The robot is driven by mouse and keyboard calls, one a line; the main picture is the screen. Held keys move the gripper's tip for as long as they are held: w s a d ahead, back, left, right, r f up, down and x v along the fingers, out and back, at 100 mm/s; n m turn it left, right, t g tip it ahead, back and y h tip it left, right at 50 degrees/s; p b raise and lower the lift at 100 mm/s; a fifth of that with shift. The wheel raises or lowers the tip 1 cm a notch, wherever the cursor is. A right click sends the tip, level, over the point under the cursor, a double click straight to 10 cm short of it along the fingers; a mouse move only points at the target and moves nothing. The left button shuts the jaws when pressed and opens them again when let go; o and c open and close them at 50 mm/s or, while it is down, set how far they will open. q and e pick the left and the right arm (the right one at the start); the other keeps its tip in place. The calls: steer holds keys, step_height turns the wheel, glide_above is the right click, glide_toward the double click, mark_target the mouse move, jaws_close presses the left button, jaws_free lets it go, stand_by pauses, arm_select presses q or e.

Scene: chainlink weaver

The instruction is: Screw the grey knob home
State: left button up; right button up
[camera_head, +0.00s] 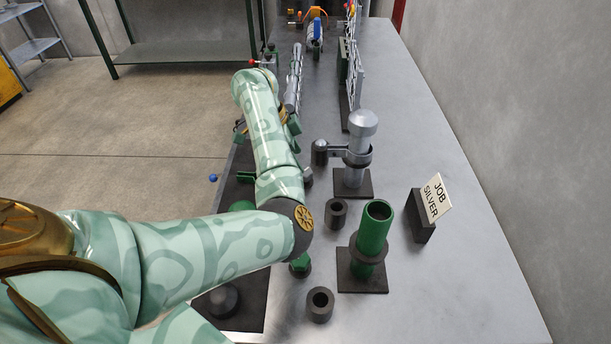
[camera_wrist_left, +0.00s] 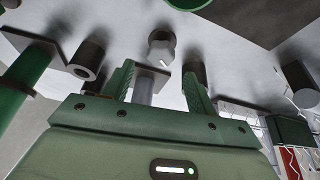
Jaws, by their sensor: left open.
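A silver-grey knob (camera_head: 363,123) sits on top of an upright silver post (camera_head: 355,178) on a dark square plate. A dark ring with a side arm goes around this post. My left gripper (camera_wrist_left: 158,72) is open, its two green fingers apart. In the left wrist view a silver post (camera_wrist_left: 143,90) shows between and beyond the fingers; no contact can be seen. In the head view my left arm hides most of that gripper. I cannot tell how far down the knob is threaded. My right gripper is not in view.
A green tube (camera_head: 374,228) stands on a plate in front of the post. Loose dark rings (camera_head: 337,213) and (camera_head: 320,304) lie nearby. A JOB SILVER sign (camera_head: 436,198) stands to the right. Racks and tools line the far bench.

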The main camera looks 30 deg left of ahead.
mark_target(304, 175)
arm_select(q)
steer(key=b+x, duration=0.2)
steer(key=x, duration=0.3)
steer(key=c, duration=1)
steer(key=shift+r+m, duration=0.1)
steer(key=shift+m, duration=0.2)
